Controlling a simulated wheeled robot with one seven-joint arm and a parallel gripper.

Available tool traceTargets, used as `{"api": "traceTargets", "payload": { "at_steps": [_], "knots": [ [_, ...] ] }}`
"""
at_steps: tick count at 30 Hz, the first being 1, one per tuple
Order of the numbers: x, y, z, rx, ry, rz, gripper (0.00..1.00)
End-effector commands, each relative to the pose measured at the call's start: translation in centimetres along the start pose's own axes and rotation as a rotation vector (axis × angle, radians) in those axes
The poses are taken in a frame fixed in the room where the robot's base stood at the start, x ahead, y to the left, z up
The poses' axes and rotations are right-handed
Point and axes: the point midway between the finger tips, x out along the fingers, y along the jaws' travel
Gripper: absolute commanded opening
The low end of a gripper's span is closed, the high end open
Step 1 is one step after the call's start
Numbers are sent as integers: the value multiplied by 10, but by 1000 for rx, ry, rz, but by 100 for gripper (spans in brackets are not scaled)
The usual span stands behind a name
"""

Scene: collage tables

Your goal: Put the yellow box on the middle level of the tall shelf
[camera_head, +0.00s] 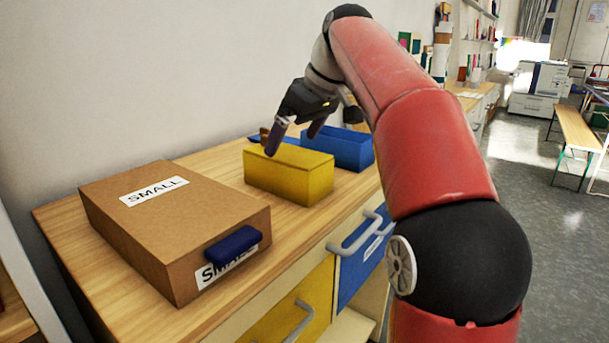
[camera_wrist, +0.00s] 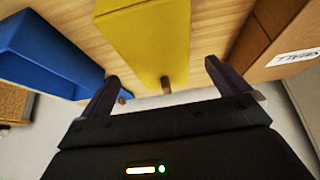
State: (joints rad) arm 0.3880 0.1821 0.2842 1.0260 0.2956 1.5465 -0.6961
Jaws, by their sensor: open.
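The yellow box (camera_head: 289,180) stands upright on the wooden counter, between a cardboard box and a blue box. My gripper (camera_head: 295,138) is above the yellow box, its fingers spread and pointing down; in the head view they overlap its top and far side. In the wrist view the yellow box (camera_wrist: 148,30) lies ahead between the two finger lines, with a small brown peg-like piece at its near end. My gripper (camera_wrist: 161,75) holds nothing there. I cannot pick out the tall shelf for sure.
The cardboard box (camera_head: 165,218), labelled SMALL, with a dark blue handle, stands left on the counter (camera_head: 112,278). A blue box (camera_head: 350,150) stands behind the yellow one. Drawer handles stick out of the counter's front. A bench (camera_head: 578,135) stands on open floor at right.

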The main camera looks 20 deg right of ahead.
Motion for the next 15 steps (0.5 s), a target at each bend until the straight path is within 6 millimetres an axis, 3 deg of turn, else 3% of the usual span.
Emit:
{"api": "traceTargets", "payload": {
  "at_steps": [15],
  "knots": [
    [65,2,1,2,-2,0,100]
  ]
}}
